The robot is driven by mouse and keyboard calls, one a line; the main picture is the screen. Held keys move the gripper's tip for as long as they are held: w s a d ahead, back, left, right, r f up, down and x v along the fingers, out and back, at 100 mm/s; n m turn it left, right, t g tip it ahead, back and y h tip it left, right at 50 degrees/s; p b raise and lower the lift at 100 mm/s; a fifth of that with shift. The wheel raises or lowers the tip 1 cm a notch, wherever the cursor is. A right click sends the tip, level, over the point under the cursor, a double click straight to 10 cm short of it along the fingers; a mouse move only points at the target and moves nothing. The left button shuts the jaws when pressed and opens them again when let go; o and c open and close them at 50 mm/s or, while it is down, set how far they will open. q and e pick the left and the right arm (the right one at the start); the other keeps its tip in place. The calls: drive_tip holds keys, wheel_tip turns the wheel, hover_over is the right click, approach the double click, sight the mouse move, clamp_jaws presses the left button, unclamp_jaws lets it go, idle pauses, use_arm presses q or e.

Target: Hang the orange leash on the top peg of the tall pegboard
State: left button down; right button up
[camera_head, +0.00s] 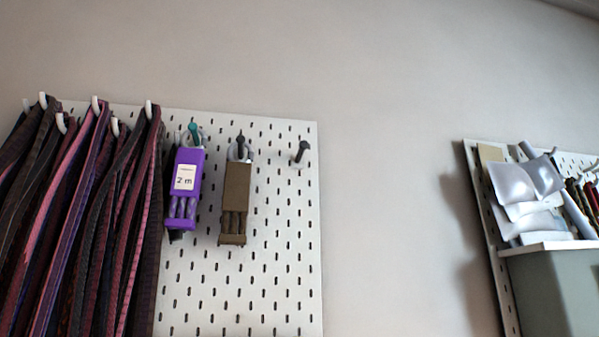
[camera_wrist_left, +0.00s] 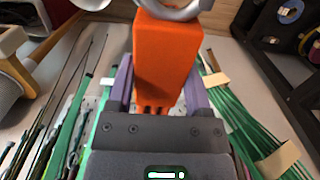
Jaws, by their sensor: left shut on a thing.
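In the left wrist view, my left gripper (camera_wrist_left: 160,88) is shut on the orange leash (camera_wrist_left: 166,52), a block-shaped orange bundle between its two fingers. A light grey ring (camera_wrist_left: 178,12) sits at the leash's far end, partly cut off by the picture edge. In the head view, the white pegboard (camera_head: 270,290) stands against the wall at left. A dark peg (camera_head: 301,152) near its upper right corner is bare. Neither gripper nor the orange leash shows in the head view. My right gripper is in neither view.
A purple bundle (camera_head: 184,185) and a brown bundle (camera_head: 235,200) hang on pegs left of the bare peg. Many dark red and purple straps (camera_head: 90,210) hang further left. Below my left gripper lie green cords (camera_wrist_left: 235,115) on a table.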

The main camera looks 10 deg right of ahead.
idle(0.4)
use_arm(q)
drive_tip(key=w+r, duration=0.1)
drive_tip(key=r, duration=0.1)
drive_tip(key=w+r, duration=0.1)
drive_tip(key=r, duration=0.1)
drive_tip(key=w+r, duration=0.1)
drive_tip(key=r, duration=0.1)
drive_tip(key=shift+w+d+r, duration=0.15)
drive_tip(key=shift+d+r, duration=0.1)
drive_tip(key=shift+d, duration=0.05)
wheel_tip(320, 180, up, 8)
drive_tip(key=shift+w+a+r, duration=0.2)
drive_tip(key=shift+w+a, duration=0.05)
drive_tip(key=shift+w, duration=0.1)
drive_tip(key=shift+a+r, duration=0.1)
